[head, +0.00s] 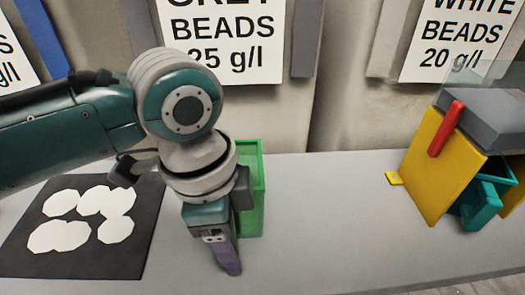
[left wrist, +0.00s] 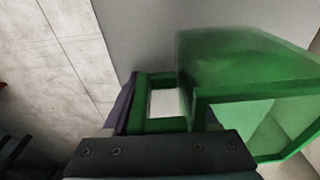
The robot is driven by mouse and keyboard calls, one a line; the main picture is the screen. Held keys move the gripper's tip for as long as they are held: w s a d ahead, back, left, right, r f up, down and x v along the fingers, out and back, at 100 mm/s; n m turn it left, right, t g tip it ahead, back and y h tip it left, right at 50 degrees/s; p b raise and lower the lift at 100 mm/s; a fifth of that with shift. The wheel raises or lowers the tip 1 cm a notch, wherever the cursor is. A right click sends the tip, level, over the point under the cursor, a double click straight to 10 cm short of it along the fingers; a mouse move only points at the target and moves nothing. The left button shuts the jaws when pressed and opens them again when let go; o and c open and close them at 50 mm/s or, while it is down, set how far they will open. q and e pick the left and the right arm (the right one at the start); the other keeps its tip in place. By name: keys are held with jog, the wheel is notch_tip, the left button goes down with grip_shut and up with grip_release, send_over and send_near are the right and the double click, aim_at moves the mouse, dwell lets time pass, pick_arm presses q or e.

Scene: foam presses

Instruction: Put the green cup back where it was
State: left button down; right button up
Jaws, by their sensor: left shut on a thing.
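The green cup (head: 250,212) is upright at the grey counter (head: 330,200), partly hidden behind my left gripper (head: 226,252). The left wrist view shows the cup's open box-like body (left wrist: 240,75) on the right and its square handle (left wrist: 155,79) in the middle. My left gripper (left wrist: 160,118) is shut on the handle, with a purple finger on its left side. I cannot tell whether the cup's base touches the counter. My right gripper is in neither view.
A black mat (head: 118,262) with several white patches lies at left. A yellow press (head: 437,165) with a red lever (head: 445,128) and a teal container (head: 482,205) stands at right. A small yellow piece (head: 394,178) lies beside it. The counter between cup and press is clear.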

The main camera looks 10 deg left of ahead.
pick_arm(q)
jog(key=shift+f, duration=0.1)
jog(key=shift+c, duration=0.9)
grip_release()
notch_tip(320, 180, up, 12)
jog(key=a+p, duration=0.1)
jog(key=p, duration=0.1)
jog(key=shift+s+a+p, duration=0.2)
jog(key=shift+p, duration=0.15)
